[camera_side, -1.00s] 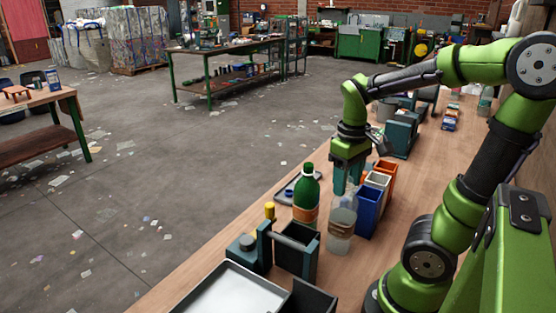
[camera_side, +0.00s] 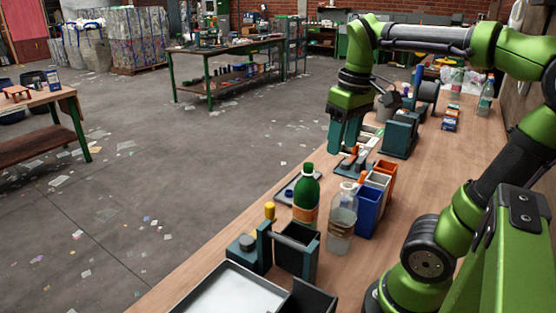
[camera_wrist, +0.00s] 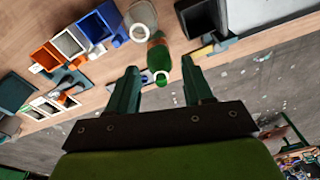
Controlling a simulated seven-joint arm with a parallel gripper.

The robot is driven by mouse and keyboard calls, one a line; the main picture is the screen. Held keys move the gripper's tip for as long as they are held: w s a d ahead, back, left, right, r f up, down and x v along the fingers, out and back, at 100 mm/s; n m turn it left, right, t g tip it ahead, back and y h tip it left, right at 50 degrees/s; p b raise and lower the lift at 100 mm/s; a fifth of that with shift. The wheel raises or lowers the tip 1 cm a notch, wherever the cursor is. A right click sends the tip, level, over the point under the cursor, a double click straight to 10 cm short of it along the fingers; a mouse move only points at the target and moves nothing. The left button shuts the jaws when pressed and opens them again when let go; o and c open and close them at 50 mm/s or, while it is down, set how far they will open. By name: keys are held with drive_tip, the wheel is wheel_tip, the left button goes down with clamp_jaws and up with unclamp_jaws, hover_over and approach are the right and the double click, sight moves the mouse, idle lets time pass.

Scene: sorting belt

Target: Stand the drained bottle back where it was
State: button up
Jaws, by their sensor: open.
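A clear, cloudy bottle (camera_side: 341,222) with a pale label stands upright on the bench. A green bottle (camera_side: 306,204) with an orange label stands upright just to its left. I cannot tell from the views which one is drained. In the wrist view the clear bottle (camera_wrist: 142,18) and the green bottle (camera_wrist: 158,56) both show beyond the fingers. My gripper (camera_side: 346,145) is open and empty, raised above and behind the two bottles, touching neither. Its two spread fingers show in the wrist view (camera_wrist: 161,90).
Blue (camera_side: 368,213), white and orange (camera_side: 386,170) bins stand right of the clear bottle. A dark open box (camera_side: 298,240) and a white-bottomed tray (camera_side: 235,292) lie in front. A yellow-capped item (camera_side: 269,211) is left of the green bottle. Bare bench lies right of the bins.

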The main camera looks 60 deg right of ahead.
drive_tip(key=w+a+f+t+y, duration=0.1)
drive_tip(key=a+f+t, duration=0.1)
drive_tip(key=a, duration=0.5)
drive_tip(key=w+a+f+m+t, duration=0.1)
drive_tip(key=a+f+t, duration=0.1)
drive_tip(key=a+t, duration=0.2)
drive_tip(key=a, duration=0.2)
drive_tip(key=shift+a+f+y, duration=0.35)
drive_tip(key=shift+f+y, duration=0.05)
drive_tip(key=shift+w, duration=0.1)
